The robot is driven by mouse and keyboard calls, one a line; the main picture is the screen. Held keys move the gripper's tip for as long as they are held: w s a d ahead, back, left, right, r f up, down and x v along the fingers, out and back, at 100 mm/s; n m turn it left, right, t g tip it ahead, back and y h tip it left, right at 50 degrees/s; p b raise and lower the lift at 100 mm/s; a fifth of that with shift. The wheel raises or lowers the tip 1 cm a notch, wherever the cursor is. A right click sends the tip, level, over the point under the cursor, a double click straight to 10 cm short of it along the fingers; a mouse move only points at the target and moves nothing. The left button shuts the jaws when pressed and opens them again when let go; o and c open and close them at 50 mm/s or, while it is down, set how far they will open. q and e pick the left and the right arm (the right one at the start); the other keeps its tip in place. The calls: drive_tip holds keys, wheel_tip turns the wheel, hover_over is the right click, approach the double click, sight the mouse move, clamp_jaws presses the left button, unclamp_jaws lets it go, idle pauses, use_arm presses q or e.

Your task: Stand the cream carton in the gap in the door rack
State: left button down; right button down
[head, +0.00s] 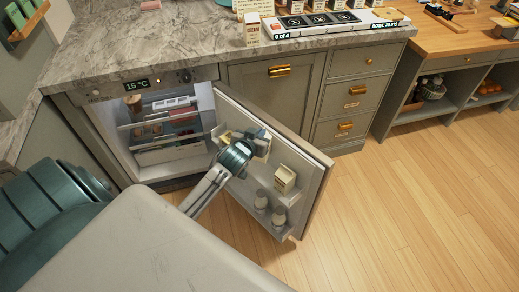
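A small white carton (252,30) with dark lettering that seems to read "CREAM" stands upright on the marble counter near its front edge. The fridge door (317,190) is swung open, with its rack facing my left arm. My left gripper (258,142) is at the upper part of the door's inner side, beside a pale boxy shape. I cannot tell whether it holds that shape. The wrist hides part of the rack and any gap there. My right gripper is out of view.
The fridge interior (165,125) holds packets on shelves, under a "15°C" display. The marble counter (150,48) above carries a panel (325,22) reading "0 of 4" and several small boxes. Wood floor right of the door is clear.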

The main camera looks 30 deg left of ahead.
use_arm(q)
wheel_tip(320, 180, down, 8)
drive_tip(key=shift+f, duration=0.2)
idle(0.3)
drive_tip(key=shift+f, duration=0.2)
drive_tip(key=c, duration=1.6)
unclamp_jaws()
drive_tip(key=shift+c, duration=0.2)
drive_tip(key=shift+r, duration=0.15)
drive_tip(key=b+v, duration=0.1)
drive_tip(key=v, duration=1.1)
